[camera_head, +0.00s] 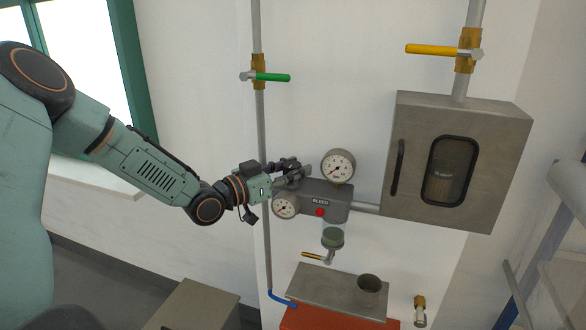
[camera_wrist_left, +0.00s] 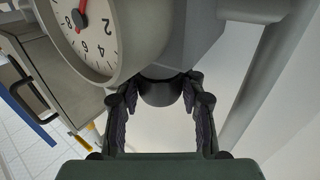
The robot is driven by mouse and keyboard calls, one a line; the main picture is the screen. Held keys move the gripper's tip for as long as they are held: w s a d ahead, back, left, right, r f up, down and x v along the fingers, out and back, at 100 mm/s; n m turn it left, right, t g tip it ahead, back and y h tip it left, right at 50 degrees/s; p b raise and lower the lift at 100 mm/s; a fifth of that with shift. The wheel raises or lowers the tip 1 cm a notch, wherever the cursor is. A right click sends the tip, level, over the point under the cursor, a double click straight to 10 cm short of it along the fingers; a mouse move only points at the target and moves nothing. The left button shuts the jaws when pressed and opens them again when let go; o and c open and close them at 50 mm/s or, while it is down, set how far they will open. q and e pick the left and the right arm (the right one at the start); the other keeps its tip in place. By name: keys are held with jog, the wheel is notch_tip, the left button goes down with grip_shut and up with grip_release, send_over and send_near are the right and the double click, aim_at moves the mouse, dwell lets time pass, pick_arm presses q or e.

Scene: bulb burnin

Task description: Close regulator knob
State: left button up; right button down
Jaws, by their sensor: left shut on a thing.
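The regulator (camera_head: 335,196) is a grey block on the wall with a "BLEED" label and a red button (camera_head: 319,212). It has a gauge on top (camera_head: 338,165) and another gauge at lower left (camera_head: 285,205). My left gripper (camera_head: 292,176) is at the regulator's upper left side. In the left wrist view, its two dark fingers sit on either side of a dark round knob (camera_wrist_left: 160,92), and it is shut on it. A gauge with a red needle (camera_wrist_left: 95,35) fills the upper left there. In the head view the fingers hide the knob. My right gripper is not in view.
A grey cabinet (camera_head: 408,150) with a window stands right of the regulator. A green-handled valve (camera_head: 270,77) and a yellow-handled valve (camera_head: 435,49) sit on pipes above. Below are a glass bowl (camera_head: 332,238) and a metal box (camera_head: 320,286) on a red base.

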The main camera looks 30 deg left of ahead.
pick_arm(q)
jog(key=shift+s+d+f, duration=0.1)
jog(key=shift+f, duration=0.25)
jog(key=o, duration=0.8)
jog(key=shift+c, duration=0.2)
jog(key=o, duration=0.4)
jog(key=shift+r, duration=0.2)
jog(key=shift+r, duration=0.15)
notch_tip(320, 180, up, 10)
jog(key=shift+f, duration=0.15)
